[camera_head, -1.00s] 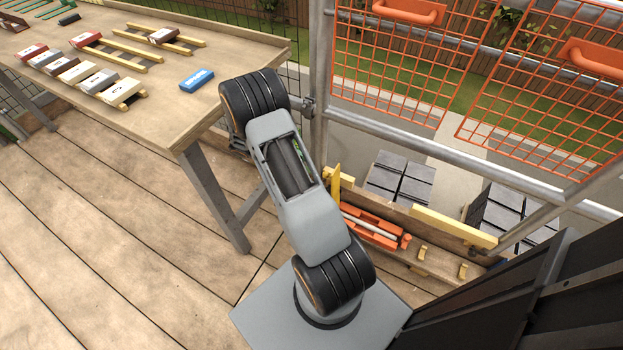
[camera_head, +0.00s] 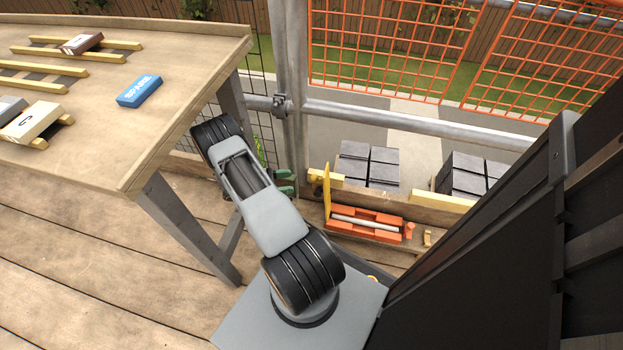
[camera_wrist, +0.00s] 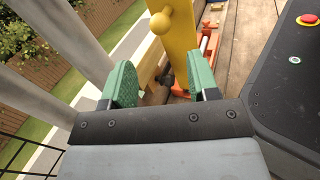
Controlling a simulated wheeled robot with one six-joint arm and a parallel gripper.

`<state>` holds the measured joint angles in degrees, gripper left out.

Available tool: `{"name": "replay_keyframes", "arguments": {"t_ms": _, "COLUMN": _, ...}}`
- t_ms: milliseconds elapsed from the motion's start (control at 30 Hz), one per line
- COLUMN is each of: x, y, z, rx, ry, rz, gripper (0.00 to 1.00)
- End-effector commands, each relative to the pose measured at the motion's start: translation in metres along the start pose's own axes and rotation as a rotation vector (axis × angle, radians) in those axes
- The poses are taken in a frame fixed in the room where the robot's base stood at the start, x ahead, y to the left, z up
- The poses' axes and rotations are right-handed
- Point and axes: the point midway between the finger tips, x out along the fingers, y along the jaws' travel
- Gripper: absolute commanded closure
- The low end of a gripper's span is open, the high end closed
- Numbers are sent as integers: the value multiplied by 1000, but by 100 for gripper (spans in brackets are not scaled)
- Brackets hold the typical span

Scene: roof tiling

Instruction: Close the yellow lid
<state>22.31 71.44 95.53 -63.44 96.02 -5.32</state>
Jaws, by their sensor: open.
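The yellow lid (camera_head: 327,192) stands upright at the left end of an orange box (camera_head: 365,224) that is open at the top, with a white roller or tube lying inside. In the wrist view the yellow lid (camera_wrist: 182,40) rises ahead with a round yellow knob on its left face. My gripper (camera_wrist: 160,85) is open, with its two green fingers apart and nothing between them at the tips; the lid stands beyond them. In the head view the green fingers (camera_head: 285,182) are left of the lid, apart from it, partly hidden by my arm.
A wooden table (camera_head: 110,165) with a blue block (camera_head: 139,90) and other pieces is at left. A metal railing post (camera_head: 290,80) and orange mesh (camera_head: 400,45) stand behind. Grey tile stacks (camera_head: 368,165) lie beyond the low plank.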

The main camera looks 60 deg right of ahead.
Motion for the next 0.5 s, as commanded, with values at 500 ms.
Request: {"name": "replay_keyframes", "arguments": {"t_ms": 500, "x": 83, "y": 0, "z": -1, "rx": 0, "ry": 1, "rz": 0, "gripper": 45}}
